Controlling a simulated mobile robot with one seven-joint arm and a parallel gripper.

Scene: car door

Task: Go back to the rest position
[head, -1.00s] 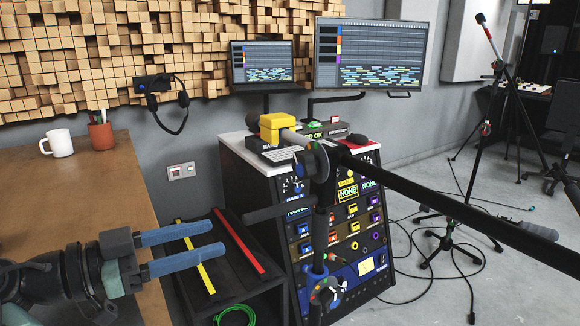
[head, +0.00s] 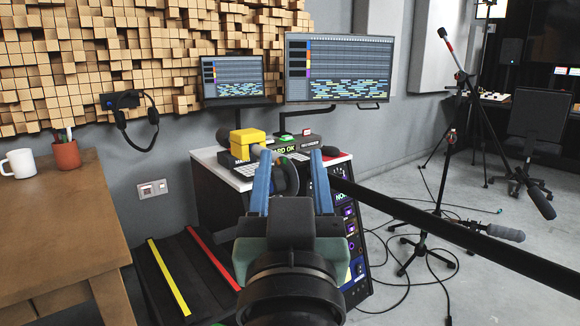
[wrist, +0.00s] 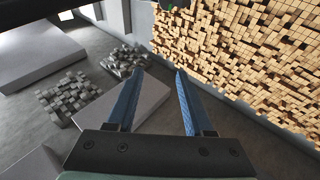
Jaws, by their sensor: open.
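My gripper (head: 291,180) is in the middle of the head view, its two blue fingers pointing up and away from me. The fingers are apart with nothing held between them. In the head view it stands in front of the equipment console (head: 208,158) and hides much of the console's front. In the wrist view my gripper (wrist: 158,95) also shows empty, with the wooden block wall (wrist: 245,60) beyond and to the right.
A long black boom pole (head: 450,232) crosses the right side, close to my gripper. Microphone stands (head: 425,215) and floor cables are at right. A wooden table (head: 60,215) with a white mug (head: 21,163) stands left. A low black rack (head: 185,275) is below.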

